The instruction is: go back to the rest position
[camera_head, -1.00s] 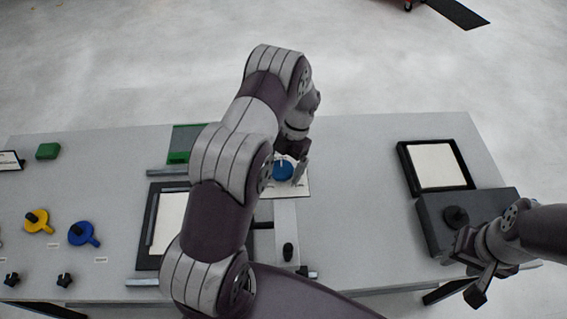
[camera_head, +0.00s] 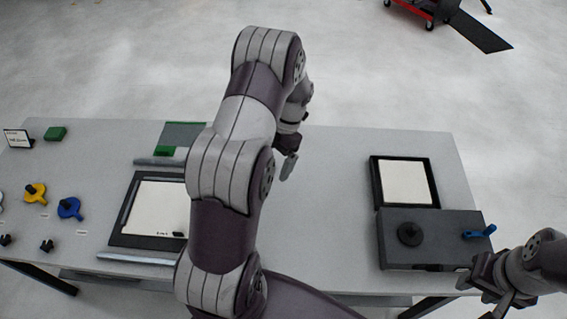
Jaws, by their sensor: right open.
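My left arm rises through the middle of the head view. Its gripper (camera_head: 287,168) points down above the table's back middle, small and partly hidden by the wrist, so its jaws are unclear. My right gripper (camera_head: 492,290) is at the lower right, off the table's front right corner, with open jaws and nothing seen between them. It is just in front of the dark box (camera_head: 437,258), which bears a black knob (camera_head: 410,234) and a blue handle (camera_head: 480,232).
The grey table (camera_head: 330,225) is clear right of my left arm. A black-framed white panel (camera_head: 405,182) lies behind the box.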

